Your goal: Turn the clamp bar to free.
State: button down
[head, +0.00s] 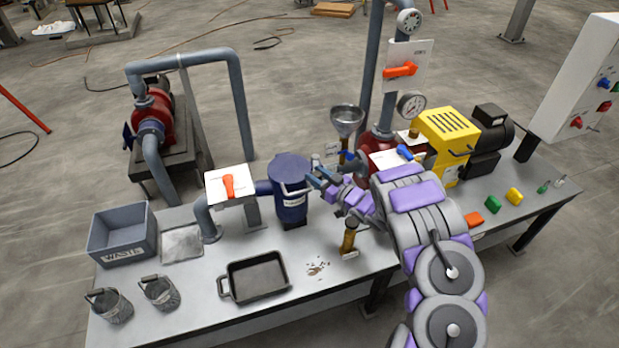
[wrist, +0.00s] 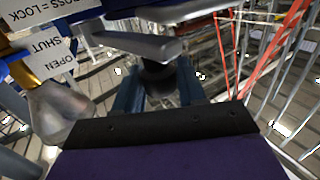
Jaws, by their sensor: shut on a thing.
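The blue filter pot (head: 292,208) stands on the bench at mid-picture in the head view. In the wrist view the grey bar (wrist: 142,44) runs across the top, close beyond the blue fingers of my gripper (wrist: 158,92). My gripper is shut on the clamp bar at the right side of the pot. The exact contact is partly hidden by the fingers.
A valve with an orange handle (head: 228,187) is left of the pot. A black tray (head: 257,277) lies in front. Labels reading CROSS-LOCK (wrist: 40,10), SHUT and OPEN show in the wrist view.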

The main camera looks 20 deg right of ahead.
jog(key=shift+d+r+n+g+y+b, duration=0.1)
jog(key=shift+d+n+g+y+b, duration=1.25)
jog(key=shift+d+n+g+y, duration=0.6)
jog(key=shift+d+y, duration=0.15)
jog(key=shift+y, duration=0.1)
jog(key=c, duration=1.1)
grip_release()
jog(key=o, duration=0.3)
jog(key=shift+d, duration=0.1)
jog(key=shift+s, duration=0.1)
jog(key=p+v, duration=0.2)
jog(key=v, duration=1.5)
jog(key=shift+d+f, duration=0.15)
jog(key=shift+f, duration=0.15)
